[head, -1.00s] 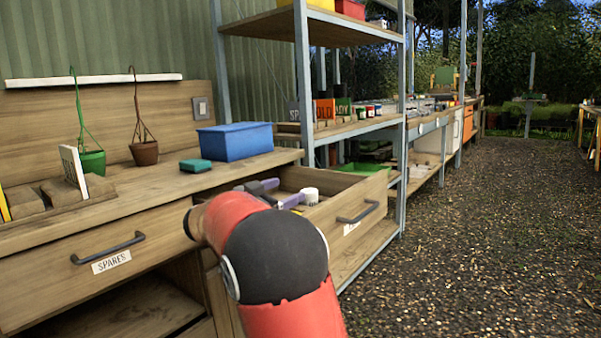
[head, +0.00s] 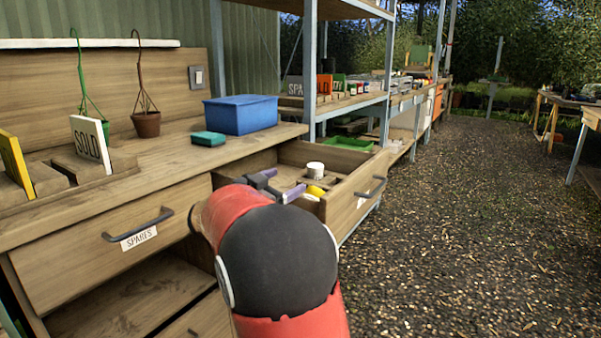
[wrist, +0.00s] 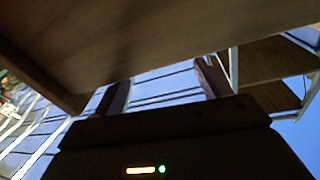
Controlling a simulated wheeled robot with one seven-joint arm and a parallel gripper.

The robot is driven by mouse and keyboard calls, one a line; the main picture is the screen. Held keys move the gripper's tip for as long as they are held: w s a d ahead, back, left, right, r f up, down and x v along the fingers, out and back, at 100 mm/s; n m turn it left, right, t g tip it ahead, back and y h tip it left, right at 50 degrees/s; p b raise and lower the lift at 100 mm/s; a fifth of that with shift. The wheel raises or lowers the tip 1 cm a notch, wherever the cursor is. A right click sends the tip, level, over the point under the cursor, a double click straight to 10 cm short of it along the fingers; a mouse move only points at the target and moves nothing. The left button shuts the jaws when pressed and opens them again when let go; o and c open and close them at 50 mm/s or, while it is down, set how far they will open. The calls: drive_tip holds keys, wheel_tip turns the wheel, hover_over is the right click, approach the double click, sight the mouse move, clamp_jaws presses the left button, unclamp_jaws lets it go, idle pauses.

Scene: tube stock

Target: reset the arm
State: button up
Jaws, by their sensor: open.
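My arm, red with a dark grey joint, rises from the bottom of the head view. My gripper (head: 279,184) shows beyond it, with purple fingers spread apart, over or in front of the open drawer (head: 352,196). The head view does not settle its exact depth. In the wrist view the two fingers of my gripper (wrist: 163,88) stand apart with nothing between them. A broad wooden surface fills the top left of that view, close to the fingers; contact cannot be told.
The open drawer holds a white round item (head: 315,168) and a yellow item (head: 316,190). The workbench carries a blue box (head: 240,114), a teal block (head: 208,139) and a SOLD sign (head: 88,140). Metal shelving stands behind. Gravel (head: 450,230) on the right is clear.

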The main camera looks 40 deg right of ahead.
drive_tip(key=shift+s+a+r, duration=0.25)
drive_tip(key=shift+s+r, duration=0.05)
drive_tip(key=shift+s, duration=0.15)
drive_tip(key=shift+s+d+r, duration=0.25)
drive_tip(key=shift+d, duration=0.15)
drive_tip(key=shift+w+r, duration=0.15)
drive_tip(key=shift+r, duration=0.1)
drive_tip(key=w+a+r+n+t+y, duration=0.2)
drive_tip(key=a+r+n+t+y, duration=0.2)
drive_tip(key=a+n+t+y, duration=0.55)
drive_tip(key=s+a+f+n+t+y, duration=0.25)
drive_tip(key=s+a+y, duration=0.3)
drive_tip(key=a, duration=0.45)
drive_tip(key=s+a+f+n+g+y, duration=0.4)
drive_tip(key=s+a+f, duration=0.2)
drive_tip(key=s, duration=0.1)
drive_tip(key=s+f+g, duration=0.3)
drive_tip(key=s+f, duration=0.2)
drive_tip(key=s, duration=0.3)
drive_tip(key=s+f+n+g+h, duration=0.1)
drive_tip(key=s+f+g, duration=0.2)
drive_tip(key=s+f, duration=0.3)
drive_tip(key=s, duration=0.3)
drive_tip(key=shift+s+d+g, duration=0.2)
drive_tip(key=shift+d+g, duration=0.05)
drive_tip(key=shift+g, duration=0.15)
